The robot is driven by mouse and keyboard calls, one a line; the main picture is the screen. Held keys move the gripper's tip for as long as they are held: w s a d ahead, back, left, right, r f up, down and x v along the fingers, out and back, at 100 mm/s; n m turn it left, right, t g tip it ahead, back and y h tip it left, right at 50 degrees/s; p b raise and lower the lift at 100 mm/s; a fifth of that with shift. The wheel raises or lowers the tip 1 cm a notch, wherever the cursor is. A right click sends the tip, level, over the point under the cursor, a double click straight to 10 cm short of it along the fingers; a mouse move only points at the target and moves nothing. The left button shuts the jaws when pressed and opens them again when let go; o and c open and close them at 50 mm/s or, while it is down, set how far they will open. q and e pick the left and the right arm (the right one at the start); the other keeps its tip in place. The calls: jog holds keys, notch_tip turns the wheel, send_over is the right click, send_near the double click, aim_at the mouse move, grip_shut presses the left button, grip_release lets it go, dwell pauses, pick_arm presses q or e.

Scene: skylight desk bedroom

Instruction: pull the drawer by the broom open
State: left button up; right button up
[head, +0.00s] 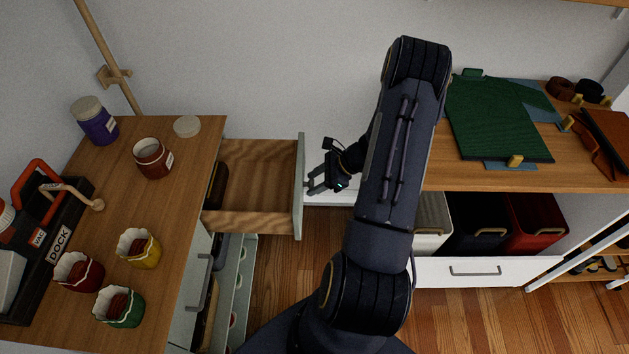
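The drawer (262,218) juts out from the wooden-topped cabinet on the left, its pale front panel (300,190) well clear of the cabinet. Its wooden inside looks mostly empty, with a dark item (217,186) at the cabinet end. The broom's wooden pole (103,45) leans against the wall behind that cabinet. My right gripper (311,185) is at the outer face of the drawer front, its fingers apart and pointing at it. No handle shows clearly between the fingers, and I cannot tell whether they touch the panel. My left gripper is out of view.
Below, another drawer (243,275) also stands out. Several small pots and a purple jar (96,122) sit on the cabinet top (185,150). A right-hand desk (445,176) has bins beneath. Wood floor (275,285) is bare between them.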

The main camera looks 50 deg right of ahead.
jog(key=shift+o, duration=0.2)
jog(key=v, duration=0.7)
jog(key=shift+s+r+b, duration=0.25)
jog(key=shift+s+b, duration=0.05)
jog(key=shift+b, duration=0.1)
jog(key=shift+d, duration=0.15)
jog(key=a+r+n+g, duration=0.2)
jog(key=a+r+n, duration=1)
jog(key=a+r, duration=0.35)
jog(key=s+a+r+n+t+h, duration=0.1)
jog(key=s+a+r+n, duration=0.3)
jog(key=s+a+n, duration=0.6)
jog(key=a+n+h, duration=0.1)
jog(key=n, duration=0.3)
jog(key=shift+r, duration=0.25)
